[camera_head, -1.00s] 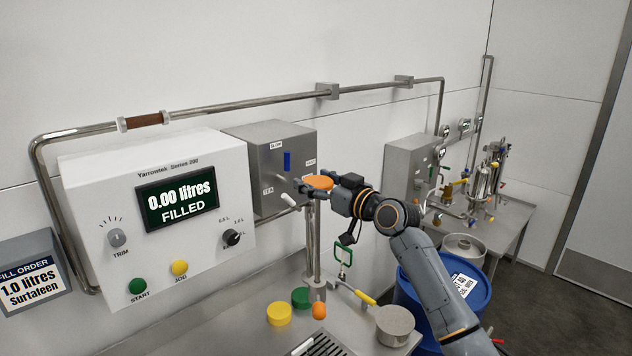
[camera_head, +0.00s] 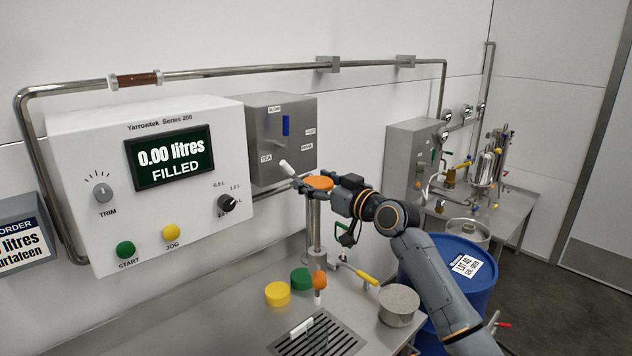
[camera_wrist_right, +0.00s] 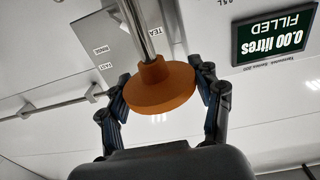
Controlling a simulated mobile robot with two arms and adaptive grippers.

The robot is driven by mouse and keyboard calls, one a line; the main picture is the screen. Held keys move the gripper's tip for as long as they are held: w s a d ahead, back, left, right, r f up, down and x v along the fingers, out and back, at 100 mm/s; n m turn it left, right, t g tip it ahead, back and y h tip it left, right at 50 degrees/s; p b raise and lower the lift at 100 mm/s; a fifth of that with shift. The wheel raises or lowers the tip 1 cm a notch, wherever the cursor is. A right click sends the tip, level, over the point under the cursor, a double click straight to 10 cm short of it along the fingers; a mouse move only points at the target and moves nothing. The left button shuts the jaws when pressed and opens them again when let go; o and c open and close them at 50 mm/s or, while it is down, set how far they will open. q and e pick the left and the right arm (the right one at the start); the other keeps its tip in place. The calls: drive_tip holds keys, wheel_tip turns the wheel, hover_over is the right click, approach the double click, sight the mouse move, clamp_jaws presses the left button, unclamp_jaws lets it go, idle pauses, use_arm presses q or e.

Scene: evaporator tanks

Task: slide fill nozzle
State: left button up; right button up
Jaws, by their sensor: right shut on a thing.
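My right gripper (camera_head: 308,185) is shut on an orange disc-shaped collar (camera_head: 320,183) on an upright steel post (camera_head: 314,225), beside the grey control box. In the right wrist view the orange collar (camera_wrist_right: 162,88) sits around a steel rod (camera_wrist_right: 135,30), with the fingers (camera_wrist_right: 163,92) at opposite sides of its rim. Which part is the fill nozzle itself I cannot tell. An orange ball on a white stem (camera_head: 319,281) stands below, near a drain grille (camera_head: 318,337). My left gripper is not in view.
A white panel (camera_head: 80,150) reads 0.00 litres filled. The grey box (camera_head: 268,115) has a blue handle and a white lever (camera_head: 287,167). Yellow (camera_head: 277,294) and green (camera_head: 300,278) caps and a steel pot (camera_head: 398,303) stand on the bench. A blue drum (camera_head: 478,295) is at the right.

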sight(319, 210)
wheel_tip(319, 210, down, 7)
drive_tip(key=b, duration=0.4)
drive_tip(key=shift+r, duration=0.1)
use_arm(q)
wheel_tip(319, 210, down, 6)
use_arm(e)
drive_tip(key=o, duration=1.7)
drive_tip(key=shift+r, duration=0.1)
drive_tip(key=v, duration=1.2)
